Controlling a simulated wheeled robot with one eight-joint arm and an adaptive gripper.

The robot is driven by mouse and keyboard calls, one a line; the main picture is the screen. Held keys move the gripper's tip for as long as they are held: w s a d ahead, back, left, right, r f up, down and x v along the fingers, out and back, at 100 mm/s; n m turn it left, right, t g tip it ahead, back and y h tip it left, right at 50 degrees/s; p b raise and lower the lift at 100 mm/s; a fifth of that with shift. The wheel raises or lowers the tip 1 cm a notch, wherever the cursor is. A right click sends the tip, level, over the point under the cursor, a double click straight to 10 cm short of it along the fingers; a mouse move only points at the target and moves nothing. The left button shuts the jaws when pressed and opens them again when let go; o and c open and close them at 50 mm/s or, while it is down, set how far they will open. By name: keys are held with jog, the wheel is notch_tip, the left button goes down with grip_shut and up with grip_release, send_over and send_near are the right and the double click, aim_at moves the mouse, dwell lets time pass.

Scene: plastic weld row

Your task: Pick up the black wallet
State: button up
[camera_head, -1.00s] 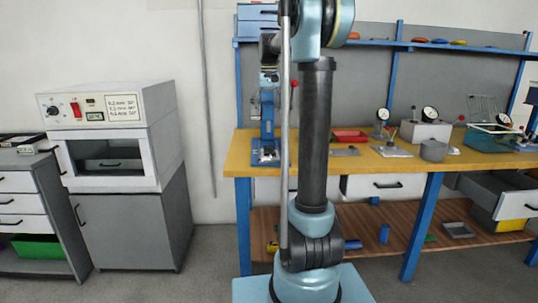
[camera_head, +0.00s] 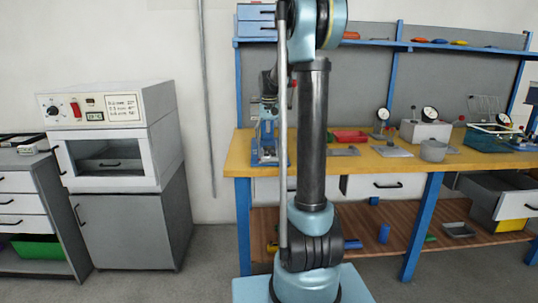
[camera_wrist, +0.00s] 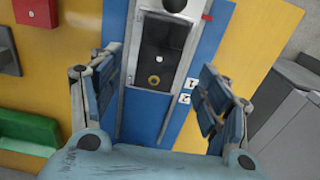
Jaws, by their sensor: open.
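I cannot make out a black wallet for certain in either view. In the wrist view my gripper (camera_wrist: 163,88) is open, with its two fingers wide apart and nothing visible held between them. Between and beyond the fingers is a blue press (camera_wrist: 146,112) with a dark plate (camera_wrist: 157,52) that carries a yellow ring and a small white dot. I cannot tell whether a wallet lies on it. In the head view the press (camera_head: 268,152) stands at the left end of the yellow workbench (camera_head: 239,156), partly behind my arm.
A red bin (camera_wrist: 33,12) and a green bin (camera_wrist: 27,130) show at the left of the wrist view. In the head view, gauges, a grey pot (camera_head: 433,151) and a green-rimmed basket (camera_head: 487,139) stand on the right. A white oven (camera_head: 108,135) stands left of the bench.

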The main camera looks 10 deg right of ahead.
aim_at(269, 147)
jog(key=shift+s+d+f, duration=0.1)
jog(key=shift+f, duration=2.1)
jog(key=c, duration=1.2)
